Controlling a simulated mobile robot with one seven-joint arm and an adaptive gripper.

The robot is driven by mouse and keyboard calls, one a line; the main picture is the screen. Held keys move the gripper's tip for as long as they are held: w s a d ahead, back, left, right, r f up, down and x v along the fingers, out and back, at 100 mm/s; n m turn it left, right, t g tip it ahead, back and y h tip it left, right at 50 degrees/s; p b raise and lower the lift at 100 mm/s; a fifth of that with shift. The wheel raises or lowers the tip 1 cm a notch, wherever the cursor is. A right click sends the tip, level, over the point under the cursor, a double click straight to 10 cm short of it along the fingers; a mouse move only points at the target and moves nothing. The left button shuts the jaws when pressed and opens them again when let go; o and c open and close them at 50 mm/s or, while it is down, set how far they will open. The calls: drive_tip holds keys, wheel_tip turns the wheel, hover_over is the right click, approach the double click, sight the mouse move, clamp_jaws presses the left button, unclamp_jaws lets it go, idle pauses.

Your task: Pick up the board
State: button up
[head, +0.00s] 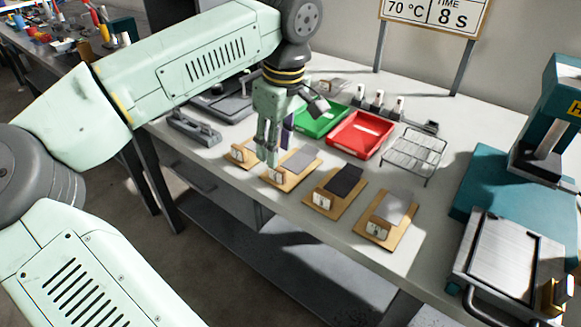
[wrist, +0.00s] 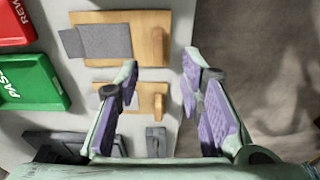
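Several wooden boards lie in a row along the table's front edge, each with a small upright numbered block. The leftmost board (head: 236,160) is partly hidden by my gripper; it also shows in the wrist view (wrist: 140,88). The second board (head: 290,185) bears a light grey sheet (head: 301,160). The third board (head: 322,210) bears a dark sheet (head: 345,180), and the fourth board (head: 372,237) a grey one. My gripper (head: 267,160) points down over the left end of the row. In the wrist view its purple-padded fingers (wrist: 160,68) are wide apart and hold nothing.
A green tray (head: 318,123) and a red tray (head: 360,136) lie behind the boards, with a wire rack (head: 415,152) to their right. A teal press (head: 545,160) stands at the right. A grey tool (head: 194,128) lies at the left.

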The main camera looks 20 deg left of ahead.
sight(292, 162)
drive_tip(key=shift+w+a+f+p, duration=0.1)
drive_tip(key=shift+f+p, duration=0.2)
drive_tip(key=shift+f, duration=1.25)
drive_tip(key=shift+w+a+f+p, duration=0.1)
drive_tip(key=shift+f+p, duration=0.15)
drive_tip(key=shift+f, duration=1.3)
clamp_jaws()
